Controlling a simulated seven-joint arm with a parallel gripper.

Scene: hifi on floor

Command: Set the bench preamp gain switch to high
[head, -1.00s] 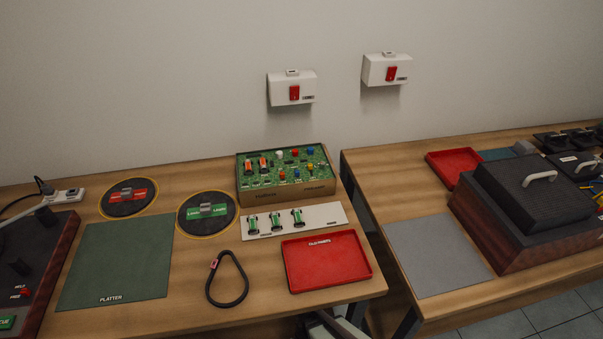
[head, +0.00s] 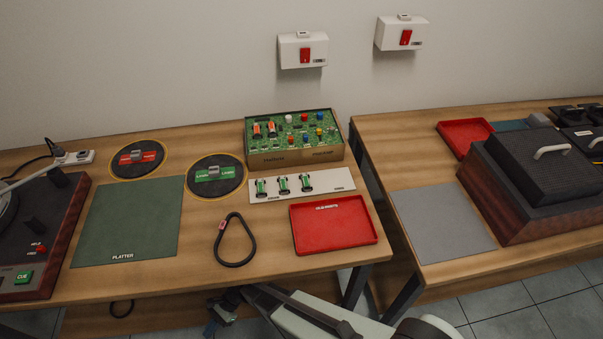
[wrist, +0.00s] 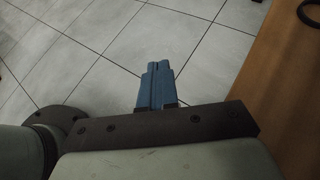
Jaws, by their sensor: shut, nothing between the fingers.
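An open box with a green circuit board (head: 295,157) stands at the back of the left bench. It carries orange parts and small coloured knobs; its front labels are too small to read. Two white wall boxes, a left one (head: 289,50) and a right one (head: 390,35), each have a red rocker switch on the front. I cannot tell which of these is the bench preamp or how its gain switch is set. My gripper (head: 213,326) is low in front of the bench, below its top. In the wrist view its blue fingers (wrist: 157,68) are together and empty over floor tiles.
A red tray (head: 333,240), a black cord loop (head: 234,254) and a pale strip with green parts (head: 335,181) lie before the circuit box. A green platter mat (head: 125,220) and round pads lie left. The bench's front edge stands between my gripper and these things.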

